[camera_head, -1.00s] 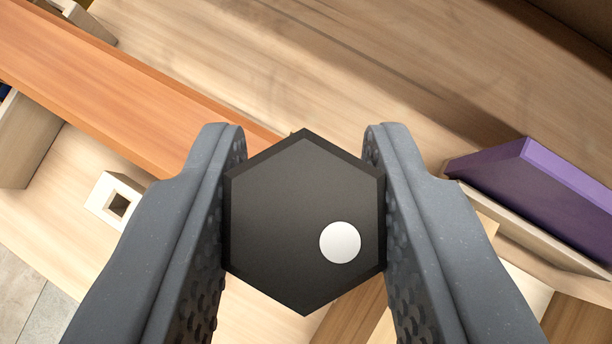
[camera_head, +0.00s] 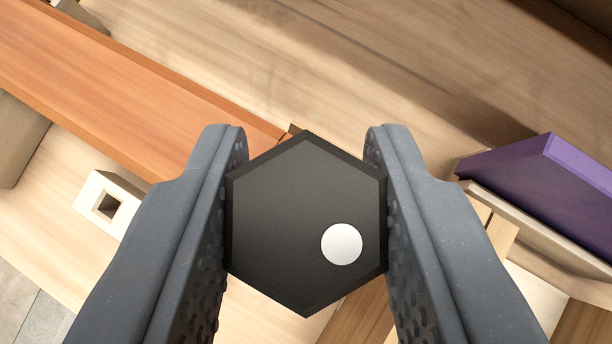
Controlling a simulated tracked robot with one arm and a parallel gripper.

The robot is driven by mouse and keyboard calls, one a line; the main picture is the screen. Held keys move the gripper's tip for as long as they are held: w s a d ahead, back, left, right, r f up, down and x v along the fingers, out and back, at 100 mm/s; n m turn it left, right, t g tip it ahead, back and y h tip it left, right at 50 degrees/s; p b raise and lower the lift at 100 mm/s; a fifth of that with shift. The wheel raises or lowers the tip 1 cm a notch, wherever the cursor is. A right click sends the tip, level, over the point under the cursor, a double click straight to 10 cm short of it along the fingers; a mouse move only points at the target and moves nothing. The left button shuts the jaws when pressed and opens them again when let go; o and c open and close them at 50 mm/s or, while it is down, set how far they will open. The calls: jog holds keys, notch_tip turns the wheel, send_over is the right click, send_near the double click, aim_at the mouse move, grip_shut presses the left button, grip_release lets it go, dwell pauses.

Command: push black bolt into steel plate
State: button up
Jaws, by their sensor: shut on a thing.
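The black bolt (camera_head: 285,215) shows as a large hexagonal head with a white round dot at its lower right. My gripper (camera_head: 306,215) is shut on it, with one dark grey textured finger on each side of the head. The head faces the camera, and the bolt's shaft is hidden behind it. I cannot make out a steel plate; whatever lies straight behind the bolt head is hidden.
An orange beam (camera_head: 120,85) runs from the upper left toward the bolt. A pale block with a square hole (camera_head: 107,205) stands at the left. A purple block (camera_head: 550,190) lies at the right beside a wooden strip. Bare wood surface (camera_head: 330,60) spans the top.

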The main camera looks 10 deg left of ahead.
jog(key=shift+f+b, duration=0.65)
jog(key=shift+f, duration=0.55)
jog(key=o, duration=1.2)
jog(key=shift+r, duration=0.15)
jog(key=v, duration=1.3)
jog(key=shift+s+d+r, duration=0.1)
jog(key=shift+s+r, duration=0.05)
jog(key=shift+s, duration=0.1)
jog(key=s+r+t, duration=0.2)
jog(key=s+r, duration=0.3)
jog(key=r, duration=0.5)
jog(key=s+a+r+m+t+h, duration=0.1)
jog(key=s+r, duration=0.4)
jog(key=r, duration=0.5)
jog(key=s+a+r+m+t, duration=0.1)
jog(key=s+r+t, duration=0.2)
jog(key=r, duration=0.7)
jog(key=shift+s+r+t+h, duration=0.15)
jog(key=shift+s+h, duration=0.05)
jog(key=shift+s, duration=0.4)
jog(key=shift+s+r+t+h, duration=0.15)
jog(key=shift+s+h, duration=0.05)
jog(key=shift+s, duration=0.4)
